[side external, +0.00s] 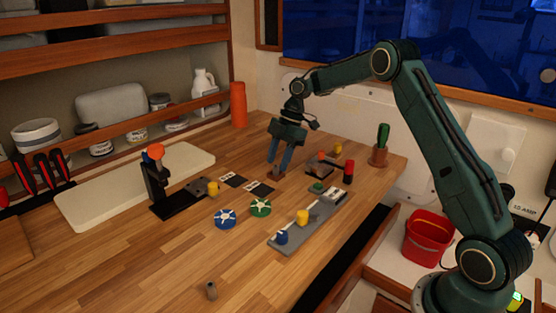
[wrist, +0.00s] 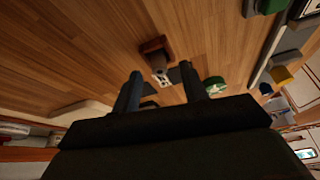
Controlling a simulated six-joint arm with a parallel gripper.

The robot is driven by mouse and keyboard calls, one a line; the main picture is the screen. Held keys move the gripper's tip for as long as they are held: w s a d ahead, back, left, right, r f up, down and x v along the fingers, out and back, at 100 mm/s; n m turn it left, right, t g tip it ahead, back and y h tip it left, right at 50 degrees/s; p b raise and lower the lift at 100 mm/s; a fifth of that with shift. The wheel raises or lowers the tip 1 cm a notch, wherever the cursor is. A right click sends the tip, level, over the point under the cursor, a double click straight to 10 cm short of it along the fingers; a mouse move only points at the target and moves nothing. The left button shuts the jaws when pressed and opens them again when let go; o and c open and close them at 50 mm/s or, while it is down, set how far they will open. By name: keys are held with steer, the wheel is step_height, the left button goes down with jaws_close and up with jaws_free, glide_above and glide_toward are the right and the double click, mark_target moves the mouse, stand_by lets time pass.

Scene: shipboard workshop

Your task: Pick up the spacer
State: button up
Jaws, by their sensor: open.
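My gripper (side external: 277,172) points down over the wooden worktop, towards the back of the bench. Its two fingers stand apart and empty, and they show in the wrist view (wrist: 158,76).
A blue wheel (side external: 225,218) and a green wheel (side external: 260,207) lie mid-bench. A grey plate (side external: 290,238) holds blue and yellow pieces. A black stand with an orange knob (side external: 155,152) is at left. A red cylinder (side external: 348,172) stands right. The front worktop is mostly clear.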

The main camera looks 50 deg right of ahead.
steer(key=shift+a+f, duration=0.2)
steer(key=shift+f, duration=0.35)
jaws_close()
